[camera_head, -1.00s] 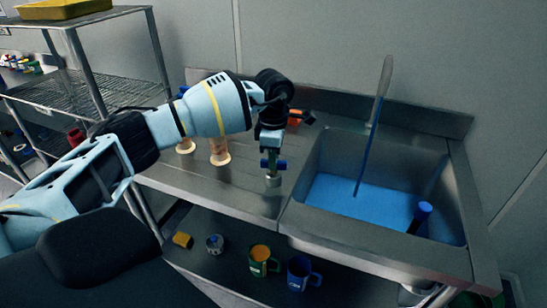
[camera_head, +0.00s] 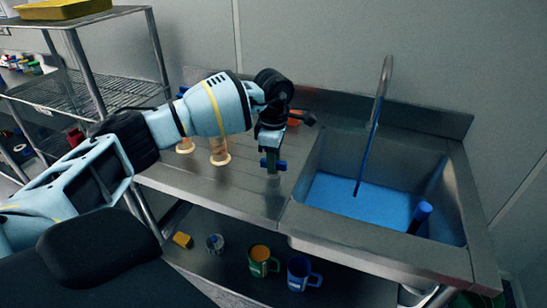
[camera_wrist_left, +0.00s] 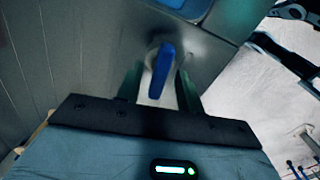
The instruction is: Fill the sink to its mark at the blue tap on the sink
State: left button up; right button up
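The sink (camera_head: 458,200) is a steel basin at the right of the counter, with blue water (camera_head: 350,200) across its bottom. A thin blue stream runs from the tall curved spout (camera_head: 385,75) into it. A dark blue upright cylinder (camera_head: 420,215) stands in the water at the right. I cannot make out the fill mark. The blue tap handle (camera_wrist_left: 162,70) is on the counter left of the basin. My left gripper (camera_head: 272,160) is over it, and in the wrist view its fingers stand apart on both sides of the handle, with gaps. My right gripper is not in view.
Two clear tubes with pale bases (camera_head: 220,155) stand on the counter left of the gripper. The lower shelf holds a green mug (camera_head: 258,262), a blue mug (camera_head: 298,272), a sponge (camera_head: 183,240) and a small pot (camera_head: 215,243).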

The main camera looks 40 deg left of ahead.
pick_arm(q)
jog(key=shift+r, duration=3.9)
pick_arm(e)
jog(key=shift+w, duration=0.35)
pick_arm(q)
jog(key=shift+d, duration=0.1)
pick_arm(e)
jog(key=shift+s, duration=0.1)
